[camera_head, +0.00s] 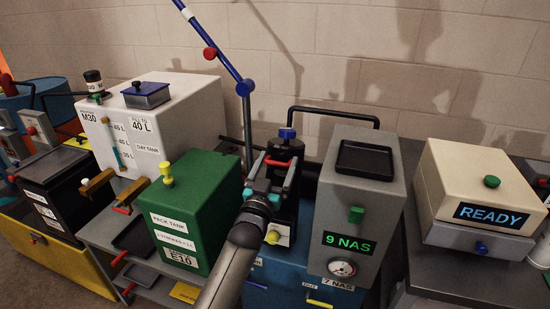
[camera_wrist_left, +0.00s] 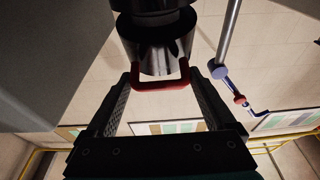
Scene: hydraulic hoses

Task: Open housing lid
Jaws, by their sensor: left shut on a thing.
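The black filter housing (camera_head: 288,150) stands upright behind my left gripper, with a blue knob (camera_head: 287,133) on top. My left gripper (camera_head: 277,164) reaches up to it from the front and is shut on a red handle. The red handle (camera_wrist_left: 160,86) spans between the two fingers in the left wrist view, below a shiny dark cylinder (camera_wrist_left: 158,40). My left gripper (camera_wrist_left: 160,78) hides the lower front of the housing in the head view. Whether the lid is separated from the housing cannot be told. My right gripper is not in view.
A grey unit (camera_head: 367,190) reading "9 NAS" stands close on the right, and a green pack tank (camera_head: 205,200) on the left. A white day tank (camera_head: 180,110) is further left. A cream box (camera_head: 485,180) reading "READY" is at far right. A blue pole (camera_head: 215,45) rises behind.

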